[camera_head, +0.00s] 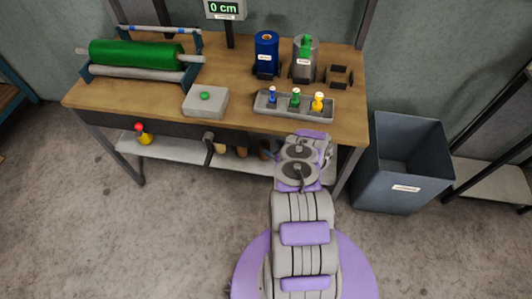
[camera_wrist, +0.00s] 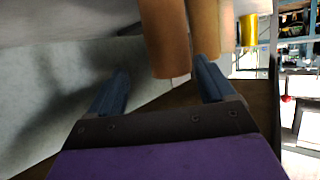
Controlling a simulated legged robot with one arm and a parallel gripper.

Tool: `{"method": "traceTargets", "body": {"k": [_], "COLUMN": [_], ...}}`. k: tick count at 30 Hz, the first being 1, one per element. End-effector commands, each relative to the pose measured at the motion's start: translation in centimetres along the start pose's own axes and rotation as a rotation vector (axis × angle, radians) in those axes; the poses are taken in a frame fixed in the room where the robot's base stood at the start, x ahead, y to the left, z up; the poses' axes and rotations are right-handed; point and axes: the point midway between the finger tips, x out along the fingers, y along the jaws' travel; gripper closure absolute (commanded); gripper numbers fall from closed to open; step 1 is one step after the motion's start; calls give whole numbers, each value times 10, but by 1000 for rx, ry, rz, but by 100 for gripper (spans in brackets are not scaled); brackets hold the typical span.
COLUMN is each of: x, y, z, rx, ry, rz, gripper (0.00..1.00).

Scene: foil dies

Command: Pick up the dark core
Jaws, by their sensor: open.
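Several tube-shaped cores stand under the workbench on its lower shelf. In the head view, brown cores (camera_head: 241,152) show partly below the bench apron. In the wrist view, a brown core (camera_wrist: 164,40) is nearest, ahead of and between my gripper's fingers (camera_wrist: 161,66). A paler core (camera_wrist: 227,25) is further right.
The workbench (camera_head: 150,104) carries a green roll (camera_head: 135,54), a grey button box (camera_head: 205,101), a blue cylinder (camera_head: 266,52) and a tray (camera_head: 268,112) of coloured pieces. The lower shelf (camera_head: 170,151) holds a red and yellow object (camera_head: 143,134). A grey bin (camera_head: 400,170) stands right.

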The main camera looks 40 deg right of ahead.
Motion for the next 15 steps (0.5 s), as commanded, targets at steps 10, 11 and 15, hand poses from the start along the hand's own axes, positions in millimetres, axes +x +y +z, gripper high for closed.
{"method": "traceTargets", "body": {"k": [10, 11, 15], "x": [31, 36, 52], "y": [-4, -4, -3], "z": [1, 1, 1], "rx": [1, 3, 3], "ry": [0, 0, 0], "rz": [-1, -3, -2], "gripper": [17, 17, 17]}}
